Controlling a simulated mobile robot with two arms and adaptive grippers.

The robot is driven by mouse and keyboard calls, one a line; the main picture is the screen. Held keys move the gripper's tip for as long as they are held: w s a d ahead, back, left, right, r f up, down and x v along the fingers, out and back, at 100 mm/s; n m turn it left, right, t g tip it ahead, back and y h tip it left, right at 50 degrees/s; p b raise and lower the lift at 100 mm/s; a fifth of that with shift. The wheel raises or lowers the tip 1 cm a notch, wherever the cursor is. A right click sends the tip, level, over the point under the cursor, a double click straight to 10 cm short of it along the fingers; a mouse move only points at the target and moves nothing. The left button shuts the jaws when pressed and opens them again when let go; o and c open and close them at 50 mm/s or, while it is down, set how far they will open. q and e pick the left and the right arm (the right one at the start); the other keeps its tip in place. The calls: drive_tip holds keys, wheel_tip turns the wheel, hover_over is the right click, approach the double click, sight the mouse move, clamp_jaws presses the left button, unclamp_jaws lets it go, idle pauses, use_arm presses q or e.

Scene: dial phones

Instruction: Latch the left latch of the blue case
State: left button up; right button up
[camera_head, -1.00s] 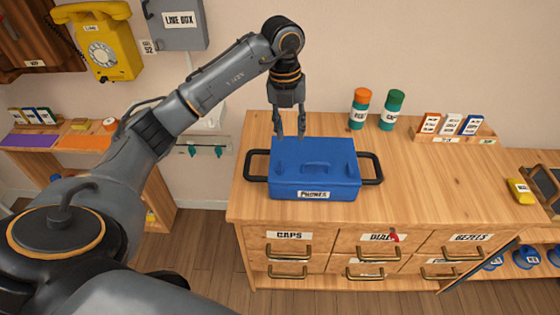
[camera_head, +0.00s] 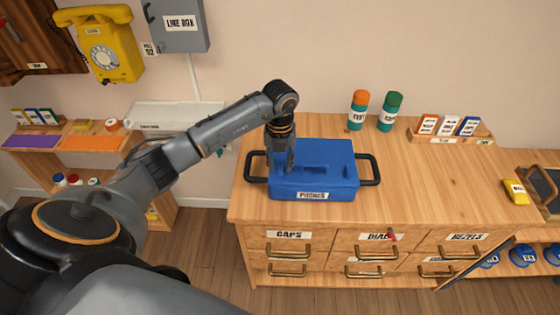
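The blue case (camera_head: 330,180) stands on the wooden counter with its lid down, a black handle on each side and a "PHONES" label on its front. My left gripper (camera_head: 290,168) points down over the left part of the case, close to its top. Its fingers look close together, but I cannot tell whether they are open or shut. The left latch is hidden behind the gripper. A small blue raised part (camera_head: 347,170) shows on the right of the lid. My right gripper is not in view.
An orange-capped bottle (camera_head: 358,110) and a green-capped bottle (camera_head: 391,111) stand behind the case. A wooden card holder (camera_head: 449,136) is at the back right. The counter (camera_head: 430,190) right of the case is clear. Drawers (camera_head: 375,250) line its front.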

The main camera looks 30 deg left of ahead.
use_arm(q)
drive_tip(key=shift+f, duration=0.15)
drive_tip(key=shift+c, duration=0.4)
clamp_jaws()
